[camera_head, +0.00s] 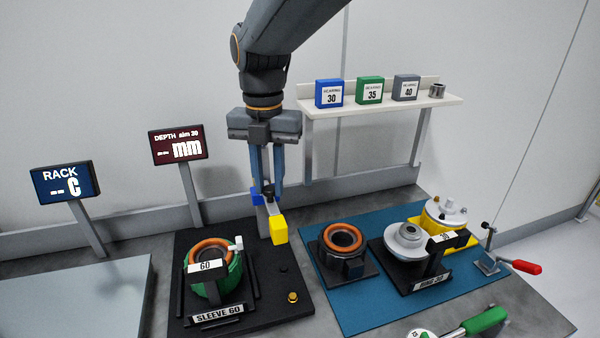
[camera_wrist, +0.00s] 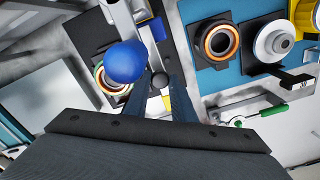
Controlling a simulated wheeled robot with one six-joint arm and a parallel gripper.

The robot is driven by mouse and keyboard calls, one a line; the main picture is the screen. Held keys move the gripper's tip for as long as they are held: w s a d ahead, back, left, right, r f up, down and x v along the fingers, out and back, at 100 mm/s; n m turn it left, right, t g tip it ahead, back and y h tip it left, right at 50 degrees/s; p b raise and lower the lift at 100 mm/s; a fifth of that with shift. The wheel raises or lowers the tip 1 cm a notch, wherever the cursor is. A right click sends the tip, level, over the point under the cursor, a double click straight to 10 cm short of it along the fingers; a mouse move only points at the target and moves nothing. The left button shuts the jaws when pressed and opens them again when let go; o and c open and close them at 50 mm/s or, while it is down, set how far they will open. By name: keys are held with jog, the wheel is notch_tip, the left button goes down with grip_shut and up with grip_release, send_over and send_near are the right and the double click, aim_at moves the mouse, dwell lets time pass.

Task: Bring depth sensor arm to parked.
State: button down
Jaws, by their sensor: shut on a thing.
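The depth sensor arm (camera_head: 272,207) is a short grey bar on a grey post at the back of the black fixture plate (camera_head: 250,262). A yellow block (camera_head: 279,230) hangs at its front end and a blue part (camera_head: 256,197) shows at its back. In the wrist view a blue rounded part (camera_wrist: 125,62) hides some of the bar. My gripper (camera_head: 267,189) points down from above and is shut on the arm's dark knob (camera_wrist: 159,80), which shows between the fingers. The yellow block is to the right of the green stator housing (camera_head: 232,280), apart from it.
The housing with a copper ring stands behind the SLEEVE 60 label (camera_head: 218,314). A blue mat (camera_head: 350,307) at the right bears a second copper-ringed part (camera_head: 341,240) and the RING fixture (camera_head: 407,250). A DEPTH display (camera_head: 178,145) and a shelf (camera_head: 385,106) stand behind.

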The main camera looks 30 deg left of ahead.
aim_at(270, 187)
dwell(0.4)
jog(key=c, duration=1.5)
grip_release()
jog(key=shift+r, duration=0.1)
notch_tip(270, 187, up, 8)
jog(key=shift+f+b, duration=0.15)
jog(key=shift+b, duration=0.8)
jog(key=shift+w, duration=0.1)
